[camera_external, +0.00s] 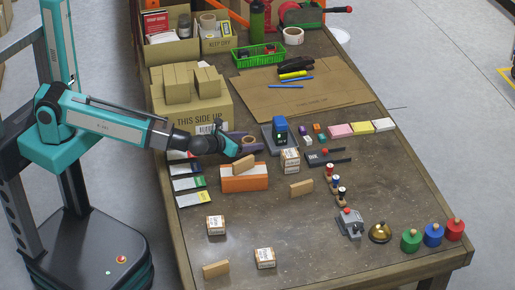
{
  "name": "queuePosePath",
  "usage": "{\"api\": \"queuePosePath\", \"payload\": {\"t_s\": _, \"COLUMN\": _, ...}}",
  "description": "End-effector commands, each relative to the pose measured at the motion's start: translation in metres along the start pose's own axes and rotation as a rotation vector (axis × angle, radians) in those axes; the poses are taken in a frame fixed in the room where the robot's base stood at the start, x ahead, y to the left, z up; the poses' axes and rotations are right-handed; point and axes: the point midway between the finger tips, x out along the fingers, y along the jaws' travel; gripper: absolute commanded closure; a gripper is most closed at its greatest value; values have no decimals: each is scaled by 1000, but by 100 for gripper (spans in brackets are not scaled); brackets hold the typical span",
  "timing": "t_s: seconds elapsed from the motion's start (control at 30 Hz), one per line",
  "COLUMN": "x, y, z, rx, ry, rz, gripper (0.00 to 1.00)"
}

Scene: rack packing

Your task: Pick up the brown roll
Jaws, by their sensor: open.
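A dark, small ring-shaped roll (248,141) lies on the table just right of my gripper; it seems to be the brown roll, but its colour is hard to tell. My gripper (238,148) is open and low over the table, close beside this roll. Its fingers partly overlap the area around the roll, and I cannot tell whether they touch it.
An orange-and-white block (244,180) with a wooden block (243,165) on it stands just in front of my gripper. A large carton (190,117) is behind it. A blue-topped device (280,130) stands to the right.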

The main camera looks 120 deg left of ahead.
Motion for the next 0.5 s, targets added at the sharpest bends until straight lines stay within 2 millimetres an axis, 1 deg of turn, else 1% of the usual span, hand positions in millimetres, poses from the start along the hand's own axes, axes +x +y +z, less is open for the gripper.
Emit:
{"api": "queuePosePath", "payload": {"t_s": 0.1, "x": 0, "y": 0, "z": 0, "rx": 0, "ry": 0, "rz": 0, "gripper": 38}}
{"api": "queuePosePath", "payload": {"t_s": 0.13, "x": 0, "y": 0, "z": 0, "rx": 0, "ry": 0, "rz": 0, "gripper": 41}}
{"api": "queuePosePath", "payload": {"t_s": 0.37, "x": 0, "y": 0, "z": 0, "rx": 0, "ry": 0, "rz": 0, "gripper": 80}}
{"api": "queuePosePath", "payload": {"t_s": 0.4, "x": 0, "y": 0, "z": 0, "rx": 0, "ry": 0, "rz": 0, "gripper": 82}}
{"api": "queuePosePath", "payload": {"t_s": 0.5, "x": 0, "y": 0, "z": 0, "rx": 0, "ry": 0, "rz": 0, "gripper": 83}}
